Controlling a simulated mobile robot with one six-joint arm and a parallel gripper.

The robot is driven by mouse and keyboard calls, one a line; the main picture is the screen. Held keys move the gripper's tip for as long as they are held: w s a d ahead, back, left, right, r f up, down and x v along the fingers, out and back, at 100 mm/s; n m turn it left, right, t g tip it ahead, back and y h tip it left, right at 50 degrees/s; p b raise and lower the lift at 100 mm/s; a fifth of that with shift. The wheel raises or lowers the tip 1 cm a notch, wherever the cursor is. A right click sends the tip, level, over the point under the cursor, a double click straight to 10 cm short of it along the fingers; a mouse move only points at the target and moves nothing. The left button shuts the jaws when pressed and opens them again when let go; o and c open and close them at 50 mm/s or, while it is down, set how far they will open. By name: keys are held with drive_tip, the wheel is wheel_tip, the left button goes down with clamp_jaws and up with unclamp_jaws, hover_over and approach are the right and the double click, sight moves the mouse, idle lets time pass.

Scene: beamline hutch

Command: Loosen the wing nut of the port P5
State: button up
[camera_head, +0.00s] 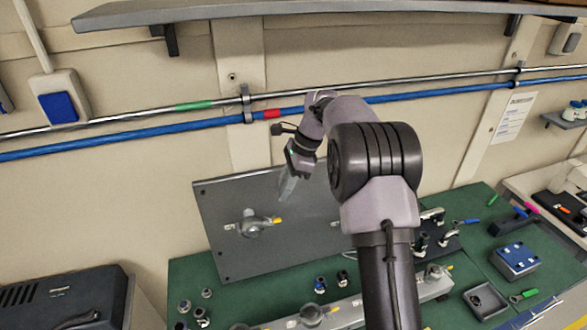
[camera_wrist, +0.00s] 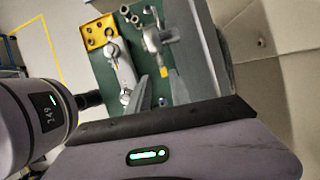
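A grey upright panel (camera_head: 222,195) carries a round metal port fitting (camera_head: 252,226) with a yellow-tipped part on its right side. The fitting also shows in the wrist view (camera_wrist: 153,40), with its yellow tip pointing toward my fingers. A small white label sits beside it, too small to read, so I cannot tell which port is P5. A second label shows at the panel's right, partly hidden by my arm. My gripper (camera_head: 286,186) is in front of the panel, above and right of the fitting, apart from it. In the wrist view my gripper's (camera_wrist: 160,92) fingers stand apart with nothing between them.
A metal rail block (camera_head: 345,312) with more round fittings lies on the green bench (camera_head: 235,290). Several small fittings stand around it. A blue box (camera_head: 516,260) is at right, a black device (camera_head: 62,300) at left. Pipes (camera_head: 150,131) and a shelf (camera_head: 300,12) run above.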

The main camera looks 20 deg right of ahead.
drive_tip(key=v, duration=0.8)
drive_tip(key=shift+r+p, duration=0.2)
drive_tip(key=shift+p, duration=0.15)
drive_tip(key=shift+d, duration=0.1)
drive_tip(key=shift+f, duration=0.1)
drive_tip(key=c, duration=0.3)
drive_tip(key=s+a+f+n+h+b, duration=0.1)
drive_tip(key=n+b, duration=0.1)
drive_tip(key=b, duration=0.2)
drive_tip(key=s+a+f+n+t+h+b, duration=0.1)
drive_tip(key=a+f+n+b, duration=0.1)
drive_tip(key=n+b, duration=0.1)
drive_tip(key=s+a+f+n+b, duration=0.1)
drive_tip(key=f+n+b, duration=0.1)
drive_tip(key=b, duration=0.3)
drive_tip(key=shift+s+a+f+n+h, duration=0.15)
drive_tip(key=shift+s+n+h, duration=0.25)
drive_tip(key=shift+n, duration=0.3)
clamp_jaws()
drive_tip(key=n+t+h+b, duration=0.2)
drive_tip(key=n+t+b, duration=0.1)
drive_tip(key=n+b, duration=0.75)
approach(269, 219)
wheel_tip(269, 219, down, 6)
drive_tip(key=w+d, duration=0.1)
drive_tip(key=shift+d+f+m, duration=0.15)
drive_tip(key=shift+f+m, duration=0.05)
drive_tip(key=shift+m, duration=0.25)
